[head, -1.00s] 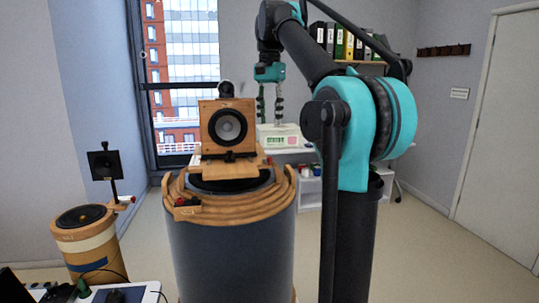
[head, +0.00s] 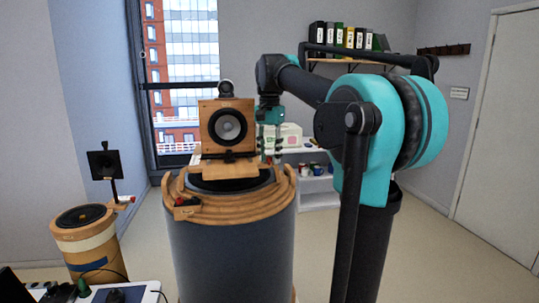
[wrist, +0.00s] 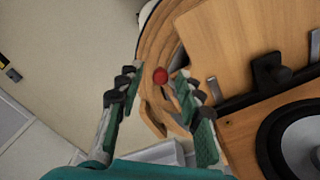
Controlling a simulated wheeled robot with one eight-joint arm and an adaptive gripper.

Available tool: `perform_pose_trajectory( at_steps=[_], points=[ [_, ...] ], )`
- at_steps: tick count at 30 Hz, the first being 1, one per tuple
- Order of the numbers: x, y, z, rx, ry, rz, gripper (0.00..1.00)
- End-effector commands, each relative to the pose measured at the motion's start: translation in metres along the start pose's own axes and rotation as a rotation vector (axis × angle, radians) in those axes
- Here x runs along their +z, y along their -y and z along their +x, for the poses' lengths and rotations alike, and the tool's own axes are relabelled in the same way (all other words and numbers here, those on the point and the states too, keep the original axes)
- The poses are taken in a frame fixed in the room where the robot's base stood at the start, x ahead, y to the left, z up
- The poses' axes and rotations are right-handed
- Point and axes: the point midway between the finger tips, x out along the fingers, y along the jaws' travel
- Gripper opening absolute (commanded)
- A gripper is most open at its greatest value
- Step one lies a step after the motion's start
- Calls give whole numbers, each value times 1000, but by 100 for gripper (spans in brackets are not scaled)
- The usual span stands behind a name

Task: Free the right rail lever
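A red ball knob (wrist: 160,76) sits at the wooden rim (wrist: 157,45) in the wrist view, probably the right lever's end; its shaft is not clear. My gripper (wrist: 155,72) is open, its two fingers on either side of the knob in the picture. I cannot tell whether they touch it. In the head view my gripper (head: 270,156) hangs just right of the wooden speaker panel (head: 229,108), above the round stand's right rim, and the right lever cannot be made out there. Another red knob (head: 180,201) with a black part shows at the stand's front left.
The speaker cone (wrist: 303,139) and a black clamp (wrist: 269,73) lie close right of my gripper in the wrist view. A smaller drum stand (head: 84,222) is at left. A white shelf unit (head: 318,194) stands behind. The floor at right is clear.

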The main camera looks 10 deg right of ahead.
Motion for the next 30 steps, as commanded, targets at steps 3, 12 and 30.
perform_pose_trajectory(
  at_steps=[3, 12, 30],
  points=[
    [0, 0, 0, 0, 0, 0, 35],
    [0, 0, 0, 0, 0, 0, 0],
    [-6, -4, 0, 0, 1, -145, 0]
  ],
)
